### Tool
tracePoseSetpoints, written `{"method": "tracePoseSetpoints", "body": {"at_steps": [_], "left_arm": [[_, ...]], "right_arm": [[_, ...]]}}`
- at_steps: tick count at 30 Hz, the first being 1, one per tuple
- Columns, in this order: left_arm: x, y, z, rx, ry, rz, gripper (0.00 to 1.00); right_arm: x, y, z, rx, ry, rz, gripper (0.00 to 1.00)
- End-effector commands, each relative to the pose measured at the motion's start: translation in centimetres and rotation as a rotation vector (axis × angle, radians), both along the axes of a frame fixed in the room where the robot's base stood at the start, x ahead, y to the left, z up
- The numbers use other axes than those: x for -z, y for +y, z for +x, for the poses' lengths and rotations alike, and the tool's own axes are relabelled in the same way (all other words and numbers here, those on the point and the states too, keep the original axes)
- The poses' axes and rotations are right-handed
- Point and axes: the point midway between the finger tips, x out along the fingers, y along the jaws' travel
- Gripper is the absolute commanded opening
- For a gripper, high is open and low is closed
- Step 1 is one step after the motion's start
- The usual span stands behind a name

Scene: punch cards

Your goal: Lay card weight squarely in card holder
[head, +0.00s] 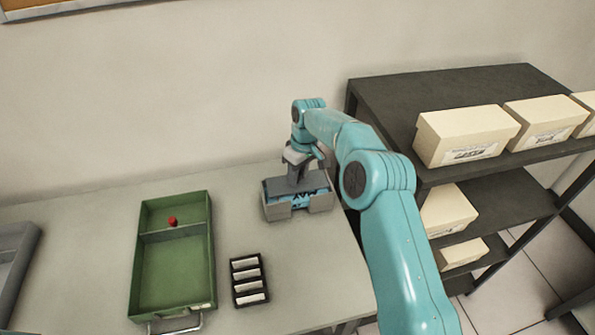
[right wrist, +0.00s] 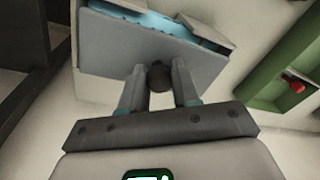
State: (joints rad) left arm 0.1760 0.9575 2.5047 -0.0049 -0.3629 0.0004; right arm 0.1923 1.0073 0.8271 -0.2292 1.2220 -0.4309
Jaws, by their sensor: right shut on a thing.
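The card holder (head: 278,212) is a grey tray near the right end of the table, with blue cards (head: 312,199) showing in it. The card weight (head: 274,188) is a dark grey plate at the top of the holder. It shows larger in the right wrist view (right wrist: 130,48), with a dark round knob (right wrist: 159,77). My right gripper (head: 297,180) is over the holder, its fingers shut on the knob. Blue edges show past the plate in the wrist view. I cannot tell whether the plate rests flat on the cards. My left gripper is not in view.
A green tray (head: 143,262) with a divider and a red piece (head: 172,221) lies to the left. A black rack (head: 236,284) with white strips stands beside it. A dark shelf (head: 390,100) with cream boxes (head: 466,134) stands right of the table. A grey tray (head: 32,246) is at far left.

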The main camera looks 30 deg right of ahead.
Motion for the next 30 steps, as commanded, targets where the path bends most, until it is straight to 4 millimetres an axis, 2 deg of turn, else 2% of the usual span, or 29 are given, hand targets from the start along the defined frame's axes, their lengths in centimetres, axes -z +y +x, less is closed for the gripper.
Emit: {"method": "tracePoseSetpoints", "body": {"at_steps": [13,30], "left_arm": [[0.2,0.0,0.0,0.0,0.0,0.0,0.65],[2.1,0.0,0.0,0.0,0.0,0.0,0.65]], "right_arm": [[0.2,0.0,0.0,0.0,-0.002,0.0,0.0],[3.2,0.0,0.0,0.001,-0.003,0.0,0.0]]}}
